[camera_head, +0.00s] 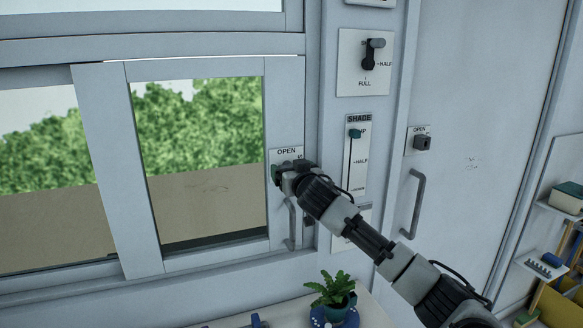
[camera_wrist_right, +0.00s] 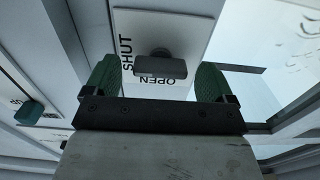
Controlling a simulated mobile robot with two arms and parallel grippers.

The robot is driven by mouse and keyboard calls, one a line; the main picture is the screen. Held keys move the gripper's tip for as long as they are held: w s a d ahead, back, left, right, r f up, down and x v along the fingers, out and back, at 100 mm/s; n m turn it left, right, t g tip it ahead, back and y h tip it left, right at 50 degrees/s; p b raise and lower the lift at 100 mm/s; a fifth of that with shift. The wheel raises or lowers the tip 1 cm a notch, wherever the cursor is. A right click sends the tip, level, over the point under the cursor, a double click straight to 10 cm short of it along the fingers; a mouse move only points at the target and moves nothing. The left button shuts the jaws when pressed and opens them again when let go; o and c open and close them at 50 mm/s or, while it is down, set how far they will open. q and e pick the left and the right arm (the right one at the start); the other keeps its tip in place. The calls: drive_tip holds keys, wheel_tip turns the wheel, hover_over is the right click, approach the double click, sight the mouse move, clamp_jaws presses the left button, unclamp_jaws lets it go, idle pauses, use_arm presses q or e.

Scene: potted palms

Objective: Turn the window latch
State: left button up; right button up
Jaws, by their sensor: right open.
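The window latch plate (camera_head: 287,153), lettered OPEN, is on the right frame of the sliding window in the head view. My right gripper (camera_head: 278,172) is at this plate and hides the latch there. In the right wrist view, the white plate (camera_wrist_right: 192,30) carries the words SHUT and OPEN. The latch (camera_wrist_right: 160,67) is a dark grey bar on a round stem, lying crosswise next to the word OPEN. The green-padded fingers of my right gripper (camera_wrist_right: 157,80) are apart, one on each side of the bar, with gaps visible. My left gripper is not in view.
A window handle (camera_head: 292,225) is just below the gripper. Right of it are a shade slider (camera_head: 355,133), a HALF/FULL lever (camera_head: 370,55), and a door with a dark latch (camera_head: 422,142) and handle (camera_head: 414,205). A potted plant (camera_head: 333,290) stands below.

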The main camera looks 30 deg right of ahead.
drive_tip(key=shift+w, duration=0.1)
drive_tip(key=c, duration=0.9)
drive_tip(key=shift+n, duration=0.4)
drive_tip(key=shift+n+p, duration=4.7)
drive_tip(key=shift+n, duration=3.9)
drive_tip(key=shift+f, duration=0.1)
